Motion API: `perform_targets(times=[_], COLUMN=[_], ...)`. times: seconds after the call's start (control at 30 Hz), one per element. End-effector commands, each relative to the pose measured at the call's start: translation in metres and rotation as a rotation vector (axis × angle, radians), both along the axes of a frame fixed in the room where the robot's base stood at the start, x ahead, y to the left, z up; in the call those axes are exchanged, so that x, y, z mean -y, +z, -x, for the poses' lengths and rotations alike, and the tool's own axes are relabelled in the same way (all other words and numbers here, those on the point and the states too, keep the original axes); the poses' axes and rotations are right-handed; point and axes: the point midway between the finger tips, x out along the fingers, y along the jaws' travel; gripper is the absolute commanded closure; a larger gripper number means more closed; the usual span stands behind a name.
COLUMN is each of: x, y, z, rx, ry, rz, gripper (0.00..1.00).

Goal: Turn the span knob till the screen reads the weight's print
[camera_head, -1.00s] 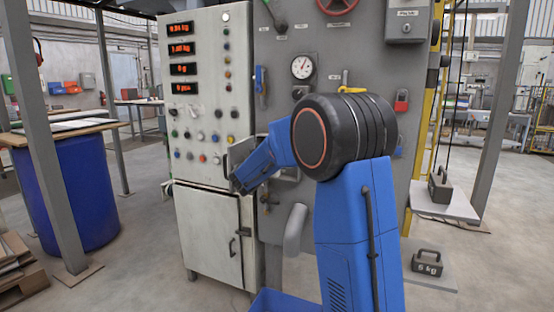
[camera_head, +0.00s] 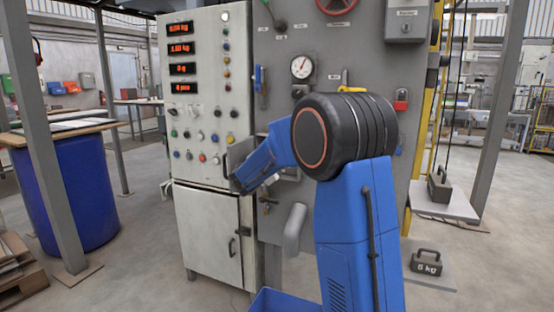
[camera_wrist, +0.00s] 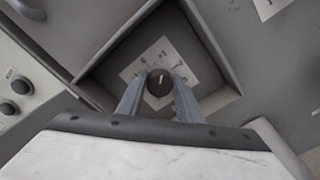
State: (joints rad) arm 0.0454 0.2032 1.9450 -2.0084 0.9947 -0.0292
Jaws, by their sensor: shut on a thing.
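A round dark knob (camera_wrist: 159,83) with a light pointer line shows in the wrist view, on a pale marked plate (camera_wrist: 160,60) inside a square recess. I take it for the span knob. My gripper (camera_wrist: 159,96) has its two fingers on either side of it and is shut on it. In the head view my blue arm hides the knob and the fingertips. The control cabinet carries several red-lit displays (camera_head: 181,48) at upper left; their digits are too small to read surely. A weight printed "5 kg" (camera_head: 427,262) stands on a low plate at right.
Another weight (camera_head: 440,185) sits on the hanging platform (camera_head: 450,208) at right. The recess walls (camera_wrist: 110,75) stand close around my fingers. A blue drum (camera_head: 80,190) stands at left, with open floor before the cabinet.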

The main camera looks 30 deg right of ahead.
Motion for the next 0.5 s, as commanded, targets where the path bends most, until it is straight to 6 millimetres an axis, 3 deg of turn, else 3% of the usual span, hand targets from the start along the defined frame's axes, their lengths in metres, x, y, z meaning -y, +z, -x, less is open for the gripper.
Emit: perform_targets(times=[0.5], x=[0.0004], y=[-0.0021], z=[0.0011], rx=[0.277], ry=[-0.001], rz=[-0.217], gripper=[0.9])
